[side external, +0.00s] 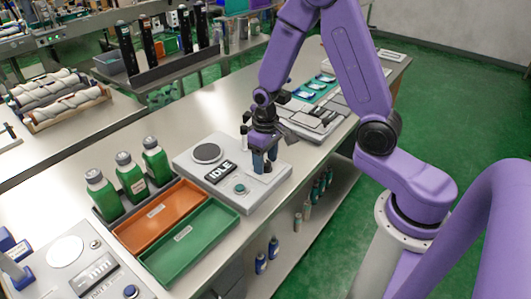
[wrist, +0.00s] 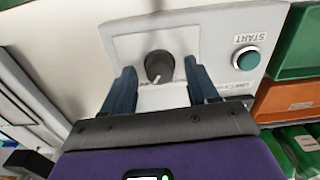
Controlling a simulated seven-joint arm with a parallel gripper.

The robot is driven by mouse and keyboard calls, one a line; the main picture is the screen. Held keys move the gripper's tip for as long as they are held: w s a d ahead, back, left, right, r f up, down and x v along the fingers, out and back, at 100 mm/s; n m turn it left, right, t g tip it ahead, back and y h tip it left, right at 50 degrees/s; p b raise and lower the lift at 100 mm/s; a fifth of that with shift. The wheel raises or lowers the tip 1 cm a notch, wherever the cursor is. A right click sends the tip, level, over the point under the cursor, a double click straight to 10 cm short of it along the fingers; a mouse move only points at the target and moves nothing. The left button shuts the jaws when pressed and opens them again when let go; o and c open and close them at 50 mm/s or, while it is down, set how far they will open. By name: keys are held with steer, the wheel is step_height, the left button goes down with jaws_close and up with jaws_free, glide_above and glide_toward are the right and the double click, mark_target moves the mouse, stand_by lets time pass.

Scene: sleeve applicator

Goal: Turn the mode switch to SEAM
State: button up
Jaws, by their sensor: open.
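The mode switch is a dark round knob (wrist: 158,68) with a pale pointer line, on the light grey console (side external: 188,165). In the wrist view my gripper (wrist: 160,75) is open, with one blue finger on each side of the knob. Gaps show between the fingers and the knob. In the side view my gripper (side external: 265,162) points down over the right part of the console, and its fingers largely hide the knob. The console display (side external: 220,172) reads IDLE. The switch's position labels are hidden or too small to read.
A teal START button (wrist: 248,59) sits on the same console beside the knob. An orange tray (side external: 160,217) and a green tray (side external: 190,242) lie in front of the console. Green bottles (side external: 130,177) stand to the left. Other equipment (side external: 308,118) stands behind my gripper.

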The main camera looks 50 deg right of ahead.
mark_target(266, 164)
step_height(266, 164, up, 17)
steer(key=shift+r, duration=0.2)
stand_by(0.5)
steer(key=s+a+f+n, duration=0.1)
steer(key=s+a+n, duration=0.1)
steer(key=s+n, duration=0.4)
steer(key=s+a+f+n, duration=0.2)
steer(key=s+n, duration=0.4)
steer(key=s, duration=1.1)
steer(key=shift+a+f, duration=0.15)
steer(key=shift+a, duration=0.5)
